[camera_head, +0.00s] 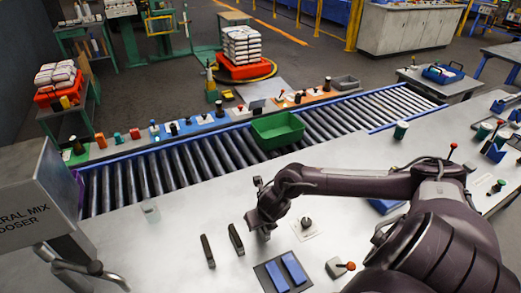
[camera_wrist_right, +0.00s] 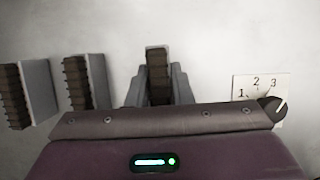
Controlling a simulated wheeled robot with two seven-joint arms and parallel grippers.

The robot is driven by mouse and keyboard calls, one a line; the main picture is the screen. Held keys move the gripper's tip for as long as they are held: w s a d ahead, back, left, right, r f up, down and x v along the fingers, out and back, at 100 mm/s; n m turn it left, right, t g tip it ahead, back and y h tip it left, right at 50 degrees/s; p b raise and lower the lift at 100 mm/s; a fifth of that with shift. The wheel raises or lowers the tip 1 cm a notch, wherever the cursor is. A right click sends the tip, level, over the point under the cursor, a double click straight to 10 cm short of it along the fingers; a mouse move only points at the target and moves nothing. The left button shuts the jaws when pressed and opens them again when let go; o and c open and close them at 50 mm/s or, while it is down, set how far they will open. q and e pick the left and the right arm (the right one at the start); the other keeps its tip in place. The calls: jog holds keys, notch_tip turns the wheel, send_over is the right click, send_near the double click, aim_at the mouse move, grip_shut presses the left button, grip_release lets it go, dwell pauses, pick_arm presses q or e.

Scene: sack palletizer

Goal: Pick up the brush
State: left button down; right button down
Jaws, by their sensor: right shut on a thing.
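My right gripper (camera_head: 262,232) is low over the light worktop in the head view. In the right wrist view its two grey fingers (camera_wrist_right: 159,90) are shut on a brush (camera_wrist_right: 158,72), whose dark brown ribbed part shows between them. The gripper hides most of this brush in the head view, and I cannot tell whether it touches the worktop. Two more brushes with grey backs stand to the left, a nearer one (camera_wrist_right: 86,82) and a farther one (camera_wrist_right: 27,95). They also show in the head view (camera_head: 236,239) (camera_head: 207,250). My left gripper is not in view.
A numbered dial plate (camera_wrist_right: 258,90) with a dark knob lies right of the gripper. Blue pads on a dark plate (camera_head: 285,272) and a red-knobbed lever (camera_head: 342,267) are nearby. A roller conveyor with a green crate (camera_head: 278,130) runs behind. The worktop left of the brushes is mostly clear.

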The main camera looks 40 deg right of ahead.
notch_tip(320, 180, up, 18)
dwell(0.4)
